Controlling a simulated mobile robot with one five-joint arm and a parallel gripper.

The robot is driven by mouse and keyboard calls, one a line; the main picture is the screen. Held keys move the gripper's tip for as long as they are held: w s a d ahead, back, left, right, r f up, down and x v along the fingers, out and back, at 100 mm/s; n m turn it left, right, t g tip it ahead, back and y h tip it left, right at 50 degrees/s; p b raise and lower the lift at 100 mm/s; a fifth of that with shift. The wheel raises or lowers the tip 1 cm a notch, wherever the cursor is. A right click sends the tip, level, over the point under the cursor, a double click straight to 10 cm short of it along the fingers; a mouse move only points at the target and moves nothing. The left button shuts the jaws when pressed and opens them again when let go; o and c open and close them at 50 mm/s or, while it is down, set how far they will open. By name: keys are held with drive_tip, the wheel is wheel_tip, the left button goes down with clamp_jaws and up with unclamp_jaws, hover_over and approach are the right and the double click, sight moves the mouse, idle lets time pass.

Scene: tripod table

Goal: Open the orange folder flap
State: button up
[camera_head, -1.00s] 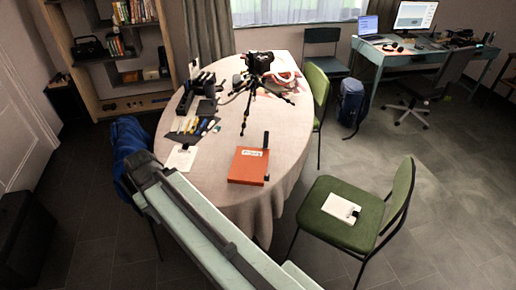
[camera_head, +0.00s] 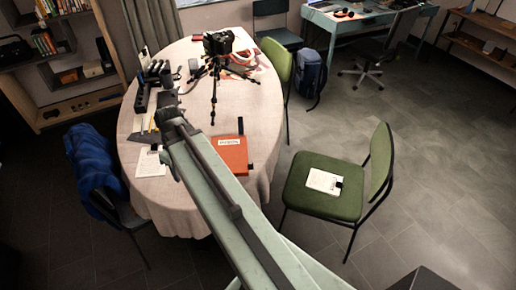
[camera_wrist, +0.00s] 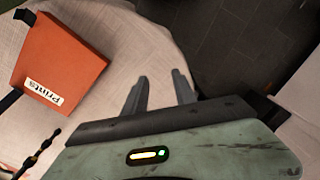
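The orange folder (camera_head: 231,154) lies flat and closed on the table, with a white label on its cover. My arm hides its left part in the head view. In the wrist view the folder (camera_wrist: 68,48) is at the upper left, its label reading "Prints", with a black strap at its left edge. My gripper (camera_wrist: 160,80) shows two grey fingers standing apart with nothing between them. It is to the right of the folder in that view, apart from it, near the table's edge.
The round clothed table (camera_head: 262,105) also holds a camera on a tripod (camera_head: 216,72), a black organizer (camera_head: 142,95) and a paper sheet (camera_head: 150,164). A green chair (camera_head: 325,186) stands at right, a blue-draped chair (camera_head: 92,165) at left. Floor between table and green chair is open.

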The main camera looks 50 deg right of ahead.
drive_tip(key=s+d+f+n+t+y+b, duration=0.1)
drive_tip(key=s+d+n, duration=0.35)
drive_tip(key=d, duration=1.05)
drive_tip(key=s+d+f+n+t+b, duration=0.1)
drive_tip(key=s+d+n, duration=0.1)
drive_tip(key=s+d, duration=0.9)
drive_tip(key=w+f+b, duration=0.1)
drive_tip(key=f+b, duration=0.1)
drive_tip(key=b, duration=0.1)
drive_tip(key=w+d+f+b, duration=0.1)
drive_tip(key=w+f+b, duration=0.1)
drive_tip(key=f, duration=0.1)
drive_tip(key=w+f+b, duration=0.1)
drive_tip(key=f+b, duration=0.2)
drive_tip(key=shift+w+d+f+b, duration=0.15)
drive_tip(key=shift+w+b, duration=0.15)
drive_tip(key=c, duration=0.4)
